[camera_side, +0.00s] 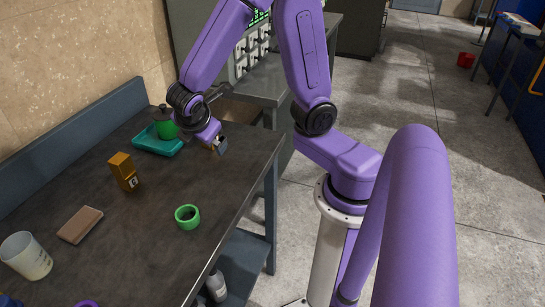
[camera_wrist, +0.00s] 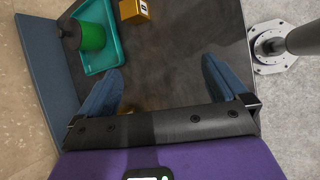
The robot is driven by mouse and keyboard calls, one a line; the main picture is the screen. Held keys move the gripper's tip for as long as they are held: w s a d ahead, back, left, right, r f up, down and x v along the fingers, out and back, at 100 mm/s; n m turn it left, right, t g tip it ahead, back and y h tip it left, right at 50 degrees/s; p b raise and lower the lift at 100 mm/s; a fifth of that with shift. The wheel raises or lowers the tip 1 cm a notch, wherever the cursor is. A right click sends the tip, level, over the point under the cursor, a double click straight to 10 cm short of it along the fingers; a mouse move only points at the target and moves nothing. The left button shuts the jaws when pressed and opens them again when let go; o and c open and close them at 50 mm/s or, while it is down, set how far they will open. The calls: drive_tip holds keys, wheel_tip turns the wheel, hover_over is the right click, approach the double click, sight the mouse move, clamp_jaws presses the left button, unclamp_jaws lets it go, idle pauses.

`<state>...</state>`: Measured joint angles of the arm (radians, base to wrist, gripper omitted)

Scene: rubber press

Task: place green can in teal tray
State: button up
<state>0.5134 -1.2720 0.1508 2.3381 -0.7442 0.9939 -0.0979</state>
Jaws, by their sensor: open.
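The green can (camera_side: 165,128), with a dark top, stands upright inside the teal tray (camera_side: 150,146) at the far end of the table. In the wrist view the can (camera_wrist: 92,37) and the tray (camera_wrist: 107,66) show at upper left. The can appears to rest on the tray floor, though its base is partly hidden. My gripper (camera_side: 220,146) is right of the tray and apart from the can. In the wrist view its blue fingers (camera_wrist: 160,90) are spread wide, with no can between them.
A small brass-coloured object (camera_wrist: 130,105) lies by the left finger, partly hidden. A gold block (camera_side: 124,170) stands nearer on the table. A green ring (camera_side: 187,216), brown block (camera_side: 80,224) and white beaker (camera_side: 25,256) are closer to the camera. The table middle is mostly clear.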

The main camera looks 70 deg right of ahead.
drive_tip(key=s+a+r+m+g+y, duration=0.1)
drive_tip(key=s+a+y, duration=0.1)
drive_tip(key=s, duration=0.7)
drive_tip(key=s+a+r+m+g+y, duration=0.1)
drive_tip(key=s+y, duration=0.3)
drive_tip(key=s, duration=0.6)
drive_tip(key=shift+s+a+r+m+g+y, duration=0.15)
drive_tip(key=shift+a+r+m+g+y, duration=0.2)
drive_tip(key=shift+a+m+g, duration=0.4)
